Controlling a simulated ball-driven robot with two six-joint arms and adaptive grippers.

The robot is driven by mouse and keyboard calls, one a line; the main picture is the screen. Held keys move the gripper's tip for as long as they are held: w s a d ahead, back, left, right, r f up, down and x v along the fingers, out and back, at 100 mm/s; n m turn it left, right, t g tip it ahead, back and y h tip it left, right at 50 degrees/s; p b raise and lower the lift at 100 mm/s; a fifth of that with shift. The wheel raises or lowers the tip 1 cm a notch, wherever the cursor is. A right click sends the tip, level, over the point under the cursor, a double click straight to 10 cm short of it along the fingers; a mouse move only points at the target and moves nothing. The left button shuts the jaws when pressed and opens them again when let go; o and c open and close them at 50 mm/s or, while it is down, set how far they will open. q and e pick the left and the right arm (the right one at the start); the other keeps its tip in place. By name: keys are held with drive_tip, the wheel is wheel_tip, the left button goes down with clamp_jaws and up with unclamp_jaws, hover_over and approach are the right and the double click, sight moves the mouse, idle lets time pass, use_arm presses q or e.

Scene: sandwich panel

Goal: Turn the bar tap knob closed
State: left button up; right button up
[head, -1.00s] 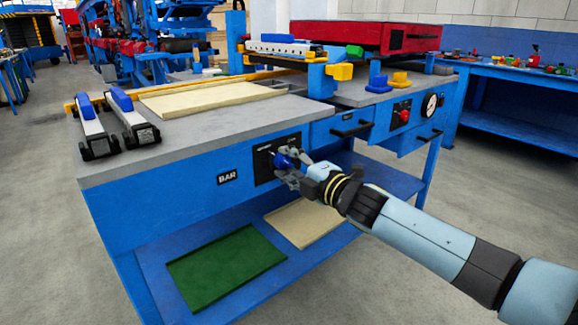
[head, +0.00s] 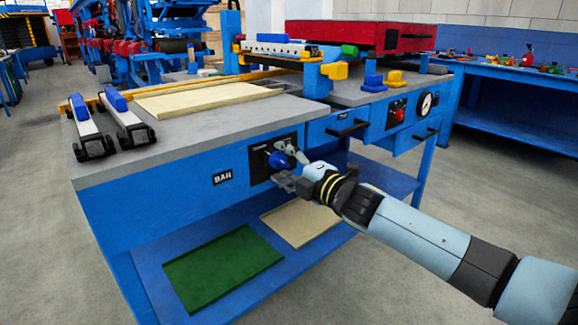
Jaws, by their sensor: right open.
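The bar tap knob (head: 278,160) is a blue knob on a black plate (head: 258,165) in the front of the blue workbench, just right of the white-lettered BAR label (head: 222,177). My right gripper (head: 287,168) is open at the knob, with one finger above it and the other below it. I cannot tell whether the fingers touch the knob. The gripper hides part of the knob and the lower right of the plate. My left gripper is not in view.
The grey benchtop (head: 190,132) bears a cream panel (head: 200,97) and two blue-topped clamps (head: 125,118). A green board (head: 222,268) and a cream board (head: 300,222) lie on the lower shelf. A drawer handle (head: 347,129), red knob (head: 399,114) and gauge (head: 426,104) sit to the right.

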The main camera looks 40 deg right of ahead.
drive_tip(key=s+d, duration=0.1)
drive_tip(key=s, duration=1.1)
idle(0.5)
